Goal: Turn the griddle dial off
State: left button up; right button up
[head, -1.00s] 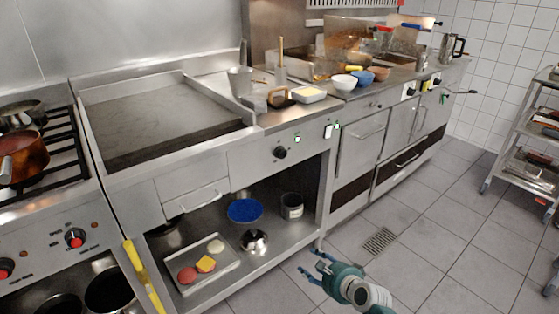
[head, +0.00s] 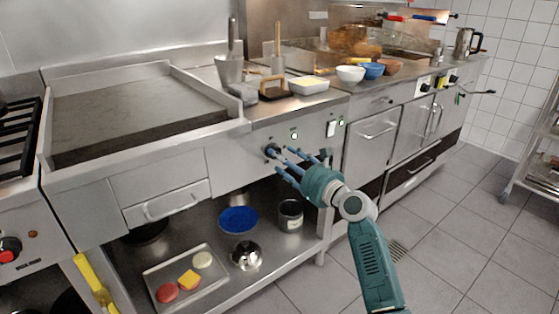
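The griddle (head: 135,112) is a flat dark plate with raised steel edges on the left of the counter. Its black dial (head: 271,150) is on the steel front panel (head: 250,160), right of the drawer. My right gripper (head: 282,160) is open, its blue fingers spread right at the dial, with one upper finger close to it. I cannot tell whether it touches. The fingers partly cover the dial's right side, and its pointer angle is too small to read. My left gripper is not in view.
The shelf below holds a tray (head: 205,286), a blue plate (head: 238,219) and pots. A wheeled rack (head: 535,150) stands at right; the floor between is clear.

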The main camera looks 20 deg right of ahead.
jog(key=shift+x, duration=1.1)
jog(key=c, duration=1.1)
jog(key=shift+f, duration=0.15)
